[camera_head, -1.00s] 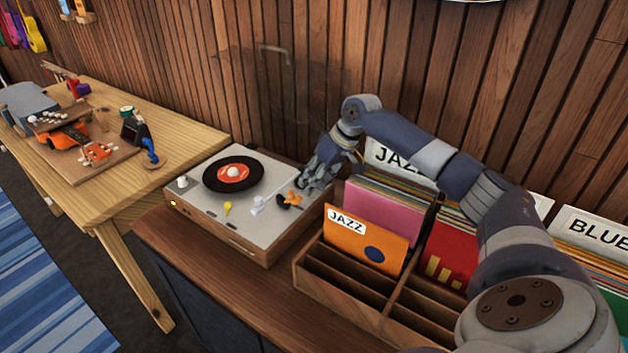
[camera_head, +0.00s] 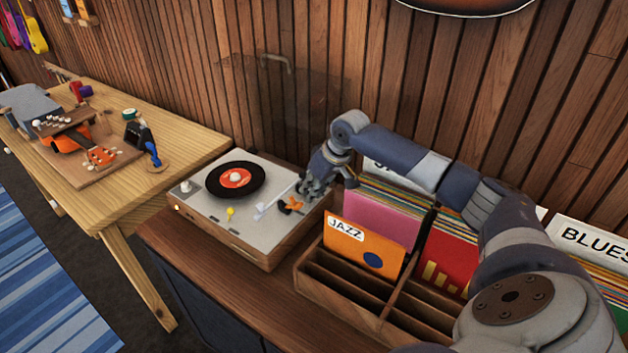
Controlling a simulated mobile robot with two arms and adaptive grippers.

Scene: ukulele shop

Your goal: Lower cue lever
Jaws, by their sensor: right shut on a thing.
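The turntable (camera_head: 222,219) stands on the wooden cabinet, with a black record with an orange label (camera_head: 235,180) on its platter. A pale tonearm (camera_head: 265,211) has its head off the record, at the front right. The small orange cue lever (camera_head: 291,206) is at the turntable's right side. My right gripper (camera_head: 306,190) is low over that right side, at the lever, and shut on it. Its fingertips are small and dark, so the exact contact is hard to make out. My left gripper is out of view.
A record crate (camera_head: 366,322) with sleeves, including an orange JAZZ sleeve (camera_head: 360,246), stands close on the right under my right arm. The clear raised lid (camera_head: 290,105) is behind the turntable. A workbench (camera_head: 190,136) with ukulele parts is at the left.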

